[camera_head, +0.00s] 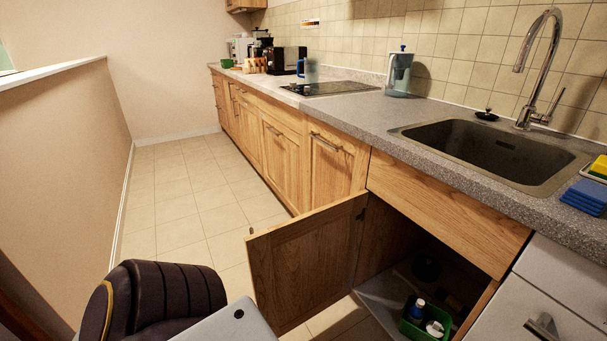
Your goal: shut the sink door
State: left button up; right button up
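The sink door (308,262) is a light wooden cabinet door below the sink. It stands wide open, swung out to the left from its hinge side at the left of the opening. Its inner face is towards me, and a small part of its handle shows past its free edge. The open sink cabinet (375,290) is dark inside. It holds a green caddy (411,327) with a blue-capped bottle (417,308). Neither gripper is in view.
The sink (490,152) and tap (536,75) are above the cabinet. White drawers (560,285) stand to its right. Closed wooden cabinets (285,150) run back on the left. Tiled floor (185,205) is clear up to the low wall (60,150).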

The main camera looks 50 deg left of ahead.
aim_at(302, 267)
jog(key=k+j+u, duration=0.2)
jog(key=j, duration=0.75)
jog(key=j+u, duration=0.25)
jog(key=j, duration=0.7)
jog(key=i+j+z, duration=0.1)
jog(key=j+z, duration=0.3)
jog(key=j, duration=0.15)
jog(key=j+z, duration=0.4)
jog(key=j, duration=0.2)
jog(key=j+z, duration=0.4)
jog(key=j, duration=0.2)
jog(key=k+j+z, duration=0.1)
jog(key=j+z, duration=0.3)
jog(key=j, duration=0.2)
jog(key=j+z, duration=0.2)
jog(key=j, duration=0.3)
jog(key=k+j+z, duration=0.15)
jog(key=j, duration=0.35)
